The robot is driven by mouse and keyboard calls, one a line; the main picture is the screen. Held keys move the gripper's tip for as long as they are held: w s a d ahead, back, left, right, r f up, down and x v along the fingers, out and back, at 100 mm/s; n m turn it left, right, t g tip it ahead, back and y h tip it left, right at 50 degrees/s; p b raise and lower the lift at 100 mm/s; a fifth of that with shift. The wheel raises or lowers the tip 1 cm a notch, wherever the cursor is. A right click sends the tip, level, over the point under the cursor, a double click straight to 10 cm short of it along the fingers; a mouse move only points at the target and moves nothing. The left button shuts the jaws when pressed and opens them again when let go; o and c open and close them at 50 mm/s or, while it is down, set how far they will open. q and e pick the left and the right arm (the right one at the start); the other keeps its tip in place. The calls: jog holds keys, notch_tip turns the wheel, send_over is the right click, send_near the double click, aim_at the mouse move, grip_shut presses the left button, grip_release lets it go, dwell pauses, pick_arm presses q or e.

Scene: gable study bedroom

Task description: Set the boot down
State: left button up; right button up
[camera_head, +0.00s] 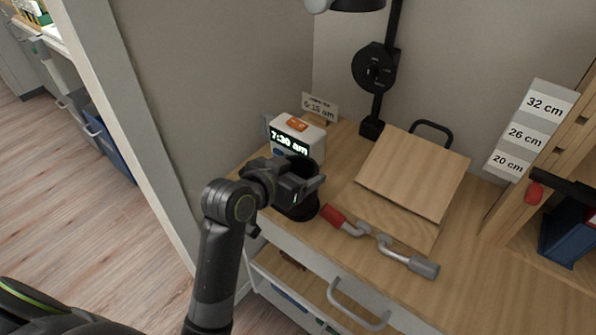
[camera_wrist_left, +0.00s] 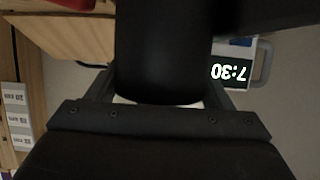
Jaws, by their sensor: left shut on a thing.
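The boot (camera_head: 301,208) is black, upright and partly hidden behind my left gripper (camera_head: 312,184). It is at the left end of the wooden desk (camera_head: 345,268), in front of the clock. Its lower end is at or just above the desk top; I cannot tell whether it touches. In the left wrist view the boot (camera_wrist_left: 160,50) is a dark, smooth shaft between the two fingers, and the gripper is shut on it. My right gripper is not in view.
A white clock (camera_head: 311,134) reading 7:30 am stands close behind the boot. A red-and-grey crank tool (camera_head: 376,238) lies just right. Further right are a tilted wooden board (camera_head: 412,172), a black lamp stand (camera_head: 374,128) and a shelf with a height scale (camera_head: 530,130). An open drawer (camera_head: 310,287) is below.

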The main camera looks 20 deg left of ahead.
pick_arm(q)
jog(key=o, duration=1.9)
